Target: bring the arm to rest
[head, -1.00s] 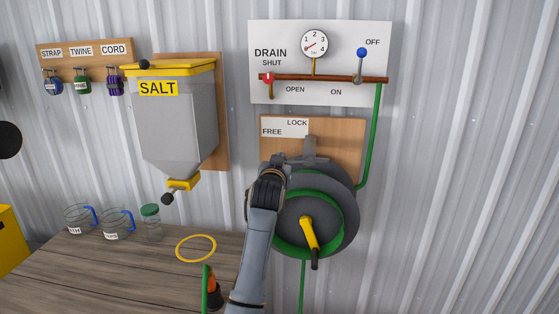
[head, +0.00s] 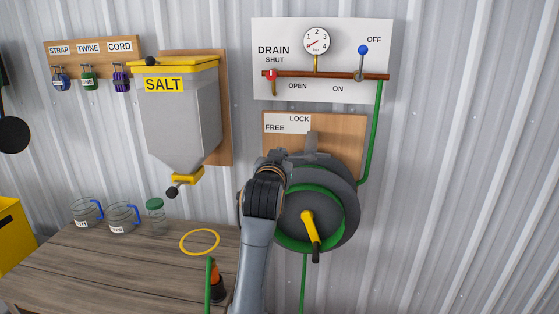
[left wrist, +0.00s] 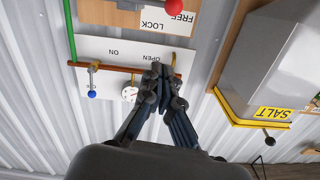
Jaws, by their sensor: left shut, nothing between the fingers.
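My left arm (head: 252,262) rises from the bottom of the head view, in front of the left side of the hose reel (head: 345,215). Its wrist covers part of the reel, and its fingers are hard to make out there. In the left wrist view my left gripper (left wrist: 158,70) is shut and empty, with its fingertips in front of the lower part of the white drain panel (left wrist: 100,45). I cannot tell its distance from the panel. My right gripper is not in view.
The salt hopper (head: 180,115) hangs left of the arm. Below it, a wooden bench (head: 90,265) carries jars and a yellow ring (head: 199,242). A green hose (head: 370,135) runs down from the red pipe (head: 330,76). The corrugated wall at right is clear.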

